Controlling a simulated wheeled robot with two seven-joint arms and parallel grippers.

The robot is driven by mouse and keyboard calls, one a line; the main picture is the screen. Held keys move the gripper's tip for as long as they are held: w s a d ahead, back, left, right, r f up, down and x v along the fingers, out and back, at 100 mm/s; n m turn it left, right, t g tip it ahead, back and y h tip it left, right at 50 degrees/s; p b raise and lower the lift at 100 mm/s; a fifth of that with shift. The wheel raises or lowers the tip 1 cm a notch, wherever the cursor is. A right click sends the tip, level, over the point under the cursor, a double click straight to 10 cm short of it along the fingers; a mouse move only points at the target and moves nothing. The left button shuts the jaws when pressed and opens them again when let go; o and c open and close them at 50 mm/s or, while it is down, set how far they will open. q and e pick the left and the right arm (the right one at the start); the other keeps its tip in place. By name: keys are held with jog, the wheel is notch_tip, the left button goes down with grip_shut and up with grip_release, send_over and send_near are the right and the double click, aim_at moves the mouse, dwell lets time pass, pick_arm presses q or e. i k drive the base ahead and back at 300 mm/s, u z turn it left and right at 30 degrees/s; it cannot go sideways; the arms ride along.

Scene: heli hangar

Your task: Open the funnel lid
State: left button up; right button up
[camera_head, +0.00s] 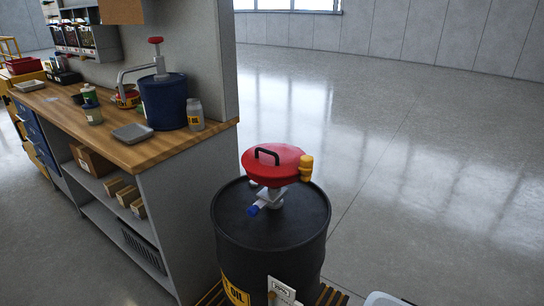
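The funnel is on top of a black oil drum (230,205) in the lower middle of the head view. Its red lid (275,160) is round, with a black arched handle (266,154) on top. The lid looks closed over the funnel. A yellow part (306,168) sits at the lid's right edge. Below the lid is a grey-white fitting (271,196) with a blue-ended piece (254,210) pointing to the lower left. Neither of my grippers is in view.
A wooden-topped workbench (165,150) stands left of the drum, holding a blue pump container (163,101), a jar (195,115) and a grey tray (132,133). The drum stands on a yellow-and-black striped base (331,296).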

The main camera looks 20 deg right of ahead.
aim_at(271, 160)
jog(key=k, duration=0.55)
jog(key=z, duration=0.1)
jog(key=i, duration=1.05)
jog(key=z, duration=0.65)
